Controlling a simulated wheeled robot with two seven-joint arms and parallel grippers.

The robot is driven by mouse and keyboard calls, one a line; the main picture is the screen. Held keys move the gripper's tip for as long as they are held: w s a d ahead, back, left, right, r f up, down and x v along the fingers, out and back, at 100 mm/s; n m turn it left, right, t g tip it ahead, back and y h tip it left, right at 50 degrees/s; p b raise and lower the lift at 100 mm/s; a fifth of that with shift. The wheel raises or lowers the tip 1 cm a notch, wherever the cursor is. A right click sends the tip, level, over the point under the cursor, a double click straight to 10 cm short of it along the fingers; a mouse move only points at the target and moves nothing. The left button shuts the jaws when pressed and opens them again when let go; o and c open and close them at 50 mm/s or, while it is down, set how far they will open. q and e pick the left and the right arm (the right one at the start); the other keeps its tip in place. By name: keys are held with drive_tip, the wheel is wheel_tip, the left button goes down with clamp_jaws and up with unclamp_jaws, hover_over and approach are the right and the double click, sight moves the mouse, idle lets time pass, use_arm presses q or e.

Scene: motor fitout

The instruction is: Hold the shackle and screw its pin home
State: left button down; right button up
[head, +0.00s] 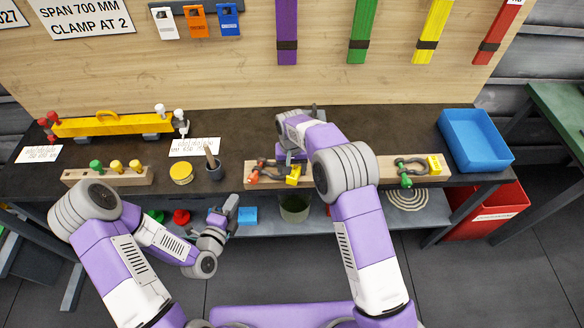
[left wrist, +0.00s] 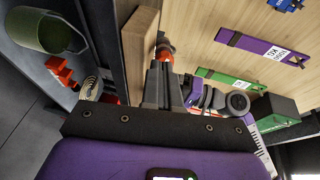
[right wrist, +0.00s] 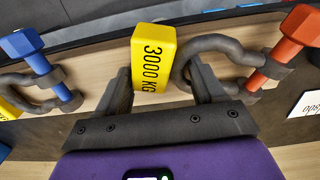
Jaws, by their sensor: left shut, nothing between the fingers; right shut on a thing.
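A grey shackle with an orange pin (head: 254,176) lies at the left end of a wooden board on the bench. In the right wrist view its orange pin (right wrist: 276,62) passes through the grey shackle (right wrist: 228,48), beside a yellow block (right wrist: 153,55) marked 3000 KG. My right gripper (right wrist: 162,80) is shut with the yellow block and shackle bow at its fingers; their exact contact is hard to see. My left gripper (head: 232,203) is shut and empty in front of the bench. In the left wrist view its fingers (left wrist: 168,68) point toward an orange-red pin head (left wrist: 164,52).
Another shackle with a blue pin (right wrist: 38,62) shows in the right wrist view. A green-pinned shackle (head: 405,178) lies further right. A dark pot (head: 214,171), yellow tin (head: 181,173) and peg block (head: 135,178) stand left. A blue tray (head: 476,138) is at right.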

use_arm(q)
drive_tip(key=x, duration=0.7)
drive_tip(key=shift+w+d+r, duration=0.1)
drive_tip(key=shift+d+r, duration=0.1)
drive_tip(key=shift+d, duration=0.1)
idle(0.6)
drive_tip(key=shift+w+r, duration=0.25)
drive_tip(key=shift+r, duration=1.1)
drive_tip(key=shift+a, duration=0.1)
